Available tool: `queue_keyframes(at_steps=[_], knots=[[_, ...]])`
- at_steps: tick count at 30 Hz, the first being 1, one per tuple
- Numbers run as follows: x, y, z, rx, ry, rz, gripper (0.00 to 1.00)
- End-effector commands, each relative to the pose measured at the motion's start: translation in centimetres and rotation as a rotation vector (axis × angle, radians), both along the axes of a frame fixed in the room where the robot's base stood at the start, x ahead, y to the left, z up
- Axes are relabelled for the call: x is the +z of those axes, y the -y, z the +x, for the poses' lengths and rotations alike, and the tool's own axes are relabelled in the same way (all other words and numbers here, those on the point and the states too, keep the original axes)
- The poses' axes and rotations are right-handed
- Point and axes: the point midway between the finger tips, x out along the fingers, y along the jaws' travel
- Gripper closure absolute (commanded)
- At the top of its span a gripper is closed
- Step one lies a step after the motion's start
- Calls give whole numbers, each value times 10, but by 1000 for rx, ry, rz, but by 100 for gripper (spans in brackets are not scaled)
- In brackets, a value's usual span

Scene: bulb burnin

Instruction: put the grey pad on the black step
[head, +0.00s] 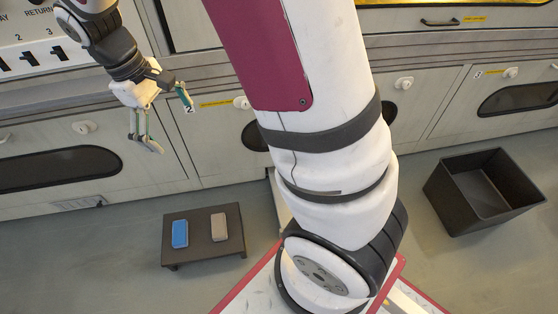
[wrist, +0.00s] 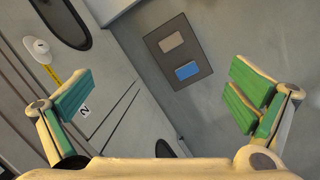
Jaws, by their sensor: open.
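The black step (head: 203,255) is a low dark platform on the floor, left of centre in the head view. The grey pad (head: 219,227) lies on its right part, and a blue pad (head: 180,234) lies on its left part, apart from it. My gripper (head: 167,120) is open and empty, up in front of the cabinets. The wrist view shows my gripper (wrist: 160,95) with green-padded fingers wide apart. Beyond them, down on the floor, are the black step (wrist: 200,55), the grey pad (wrist: 171,42) and the blue pad (wrist: 187,71).
Cabinets with round knobs and dark oval windows line the back, with a switch panel (head: 50,40) at upper left. A black open bin (head: 465,195) stands on the floor at right and looks empty. Floor around the step is clear, except my base at its right.

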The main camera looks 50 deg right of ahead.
Motion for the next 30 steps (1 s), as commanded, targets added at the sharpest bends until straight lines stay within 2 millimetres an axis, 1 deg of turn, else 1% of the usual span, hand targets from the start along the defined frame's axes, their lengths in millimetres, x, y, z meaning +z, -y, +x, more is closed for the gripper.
queue_keyframes(at_steps=[1, 3, 5, 6, 8, 9, 11, 12, 14, 15, 17, 18, 21, 25, 27, 30], knots=[[21, 3, -15, -28, 20, 8, 0], [44, 5, -37, -64, 37, 18, 0], [62, 7, -56, -95, 50, 27, 0], [72, 8, -70, -116, 59, 34, 0], [87, 9, -91, -145, 70, 43, 0], [95, 10, -105, -165, 81, 49, 0], [106, 11, -127, -194, 93, 60, 0], [112, 11, -142, -211, 101, 66, 0], [120, 11, -164, -240, 113, 77, 0], [124, 11, -179, -258, 122, 84, 0], [128, 11, -201, -283, 134, 95, 0], [130, 10, -216, -302, 142, 103, 0], [130, 9, -249, -341, 159, 119, 0], [127, 6, -281, -379, 176, 139, 0], [124, 5, -292, -392, 180, 144, 0], [122, 4, -301, -404, 185, 150, 0]])
